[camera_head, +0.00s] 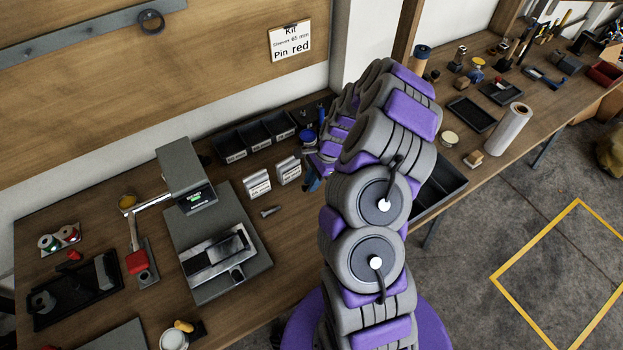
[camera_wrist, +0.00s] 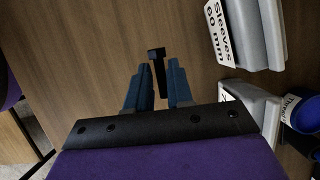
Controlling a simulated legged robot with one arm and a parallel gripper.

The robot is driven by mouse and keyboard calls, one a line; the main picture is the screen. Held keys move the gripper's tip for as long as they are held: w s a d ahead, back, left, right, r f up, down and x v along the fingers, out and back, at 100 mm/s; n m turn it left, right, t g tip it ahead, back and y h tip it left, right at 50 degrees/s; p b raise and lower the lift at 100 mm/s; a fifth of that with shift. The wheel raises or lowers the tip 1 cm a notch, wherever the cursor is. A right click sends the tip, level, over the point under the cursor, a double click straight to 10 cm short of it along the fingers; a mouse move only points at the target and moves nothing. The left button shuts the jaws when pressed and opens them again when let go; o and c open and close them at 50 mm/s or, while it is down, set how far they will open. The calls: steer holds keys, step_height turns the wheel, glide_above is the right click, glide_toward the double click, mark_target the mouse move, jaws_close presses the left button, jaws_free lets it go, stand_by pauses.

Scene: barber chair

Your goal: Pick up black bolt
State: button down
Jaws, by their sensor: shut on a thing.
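The black bolt (camera_wrist: 157,57) shows in the wrist view, with its wider head pointing away from my gripper and its shank between the fingers. My gripper (camera_wrist: 160,78) has two blue fingers, shut on the bolt's shank. The wooden bench top lies beyond the bolt; I cannot tell how far the bolt is above it. In the head view my gripper (camera_head: 312,182) is partly hidden by my arm, over the bench beside the white-labelled grey holders. The bolt cannot be made out there.
Grey holders (camera_head: 257,185) with white labels stand close to my gripper; one reads "Sleeves 60 mm" in the wrist view (camera_wrist: 218,35). A blue-lidded container (camera_wrist: 300,112) is at right. Black bins (camera_head: 230,147) stand behind. A small grey screw-like part (camera_head: 270,211) lies on the bench (camera_head: 285,240).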

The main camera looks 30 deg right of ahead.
steer(key=s+a, duration=0.1)
steer(key=s, duration=0.3)
steer(key=s+a+r+p, duration=0.1)
steer(key=s+a, duration=0.1)
steer(key=s, duration=0.3)
steer(key=s+a+p, duration=0.1)
steer(key=s+a, duration=0.1)
steer(key=s, duration=0.3)
steer(key=shift+r, duration=0.2)
